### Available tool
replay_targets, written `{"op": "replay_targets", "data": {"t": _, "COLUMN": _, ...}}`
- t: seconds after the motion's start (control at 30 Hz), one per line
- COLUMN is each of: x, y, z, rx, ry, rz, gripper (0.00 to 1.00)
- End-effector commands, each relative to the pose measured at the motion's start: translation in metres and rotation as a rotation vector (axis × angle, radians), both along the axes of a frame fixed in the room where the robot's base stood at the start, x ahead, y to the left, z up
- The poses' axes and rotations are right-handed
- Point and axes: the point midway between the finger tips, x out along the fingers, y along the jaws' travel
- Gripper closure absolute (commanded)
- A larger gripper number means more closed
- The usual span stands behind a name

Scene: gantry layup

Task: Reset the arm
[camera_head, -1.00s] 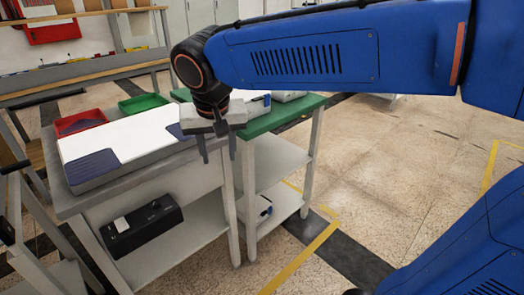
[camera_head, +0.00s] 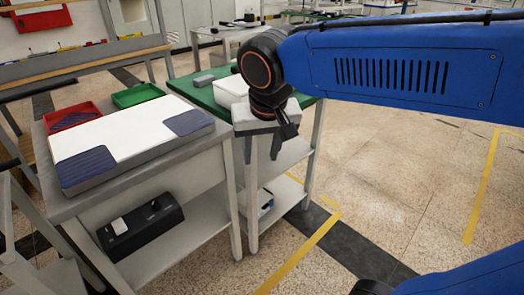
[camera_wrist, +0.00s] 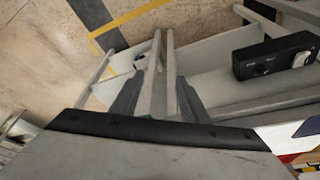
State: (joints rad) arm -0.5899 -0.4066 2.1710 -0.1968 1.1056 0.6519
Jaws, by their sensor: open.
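My gripper (camera_head: 283,145) hangs in front of the green-topped table's near right corner in the head view, fingers pointing down. In the wrist view my gripper (camera_wrist: 160,98) shows two dark fingers spread apart with nothing between them; table legs and shelves lie beyond. My blue arm crosses the upper right of the head view. The gripper is open and empty, clear of the grey table with the white sheet.
A grey table (camera_head: 70,207) holds a block with a white sheet (camera_head: 135,128) and dark blue patches. Red (camera_head: 72,118) and green (camera_head: 140,95) trays stand behind it. A black box (camera_head: 140,230) sits on the lower shelf. The green-topped table (camera_head: 200,93) adjoins. Open floor lies right.

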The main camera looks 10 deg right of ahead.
Motion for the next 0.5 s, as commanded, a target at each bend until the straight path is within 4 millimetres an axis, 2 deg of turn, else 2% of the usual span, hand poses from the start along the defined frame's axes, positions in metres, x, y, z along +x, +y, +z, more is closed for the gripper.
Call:
{"op": "replay_targets", "data": {"t": 0.13, "x": 0.000, "y": -0.001, "z": 0.000, "rx": 0.000, "ry": 0.000, "rz": -0.001, "gripper": 0.59}}
{"op": "replay_targets", "data": {"t": 0.23, "x": -0.003, "y": -0.010, "z": -0.002, "rx": 0.002, "ry": -0.001, "rz": -0.003, "gripper": 0.59}}
{"op": "replay_targets", "data": {"t": 0.37, "x": -0.012, "y": -0.037, "z": -0.010, "rx": 0.006, "ry": -0.005, "rz": -0.006, "gripper": 0.59}}
{"op": "replay_targets", "data": {"t": 0.5, "x": -0.028, "y": -0.073, "z": -0.024, "rx": 0.010, "ry": -0.014, "rz": -0.005, "gripper": 0.59}}
